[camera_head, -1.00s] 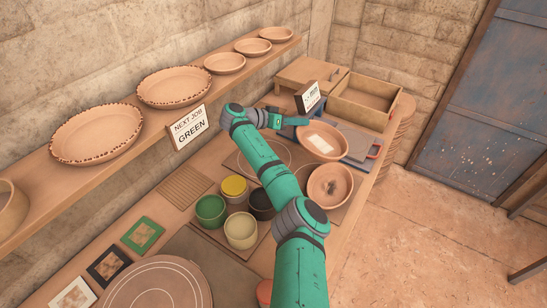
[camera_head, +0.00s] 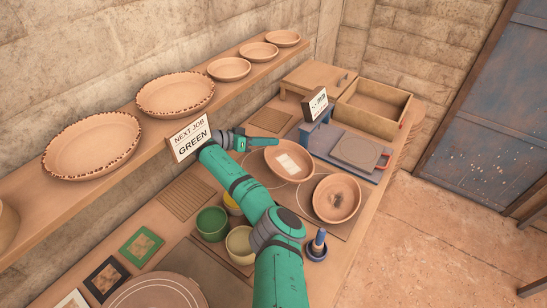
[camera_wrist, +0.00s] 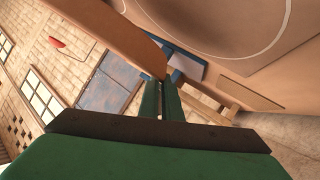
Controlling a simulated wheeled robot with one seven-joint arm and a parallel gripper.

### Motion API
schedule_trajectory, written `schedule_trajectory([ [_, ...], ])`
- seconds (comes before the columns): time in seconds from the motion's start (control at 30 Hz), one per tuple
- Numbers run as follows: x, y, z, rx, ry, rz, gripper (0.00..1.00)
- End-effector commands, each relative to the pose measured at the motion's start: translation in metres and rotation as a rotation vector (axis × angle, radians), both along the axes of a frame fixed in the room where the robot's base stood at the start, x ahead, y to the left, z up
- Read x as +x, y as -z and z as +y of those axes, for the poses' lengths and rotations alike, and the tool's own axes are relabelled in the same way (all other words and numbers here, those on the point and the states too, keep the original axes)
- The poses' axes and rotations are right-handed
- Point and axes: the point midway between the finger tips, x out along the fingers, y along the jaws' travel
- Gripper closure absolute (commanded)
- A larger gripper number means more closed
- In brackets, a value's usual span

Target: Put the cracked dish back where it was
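A round clay dish with a white card inside (camera_head: 289,161) is at the board on the table. My gripper (camera_head: 281,142) is at its far rim. In the wrist view the two fingers (camera_wrist: 163,84) are close together on a brown rim (camera_wrist: 125,35), which looks like this dish. I cannot tell whether the dish touches the board. A second clay dish (camera_head: 337,198) with dark marks in its bowl sits to the right, nearer the front. No crack is clear on either dish at this size.
A shelf (camera_head: 60,205) with several dishes runs along the wall, with a "NEXT JOB GREEN" sign (camera_head: 189,138). Glaze pots (camera_head: 211,222) stand beside my arm. A blue-framed device (camera_head: 322,138), a small sign (camera_head: 315,103) and an open wooden box (camera_head: 375,105) stand behind.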

Motion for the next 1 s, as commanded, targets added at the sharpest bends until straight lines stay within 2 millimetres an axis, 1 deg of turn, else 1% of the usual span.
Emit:
schedule_trajectory([
  [0.1, 0.0, 0.013, 0.007, -0.002, -0.009, -0.001, 1.0],
  [0.2, 0.0, 0.019, 0.011, -0.002, -0.013, 0.0, 1.0],
  [0.33, 0.0, 0.03, 0.006, -0.002, -0.009, 0.0, 1.0],
  [0.5, 0.0, 0.052, -0.002, -0.002, 0.001, 0.001, 1.0],
  [0.6, 0.0, 0.055, -0.003, -0.001, 0.003, -0.001, 1.0],
  [0.83, 0.0, 0.056, -0.004, 0.0, 0.004, -0.001, 1.0],
  [0.93, 0.0, 0.057, -0.003, 0.0, 0.004, -0.001, 0.77],
  [1.0, 0.0, 0.056, -0.003, 0.0, 0.003, -0.001, 0.77],
])
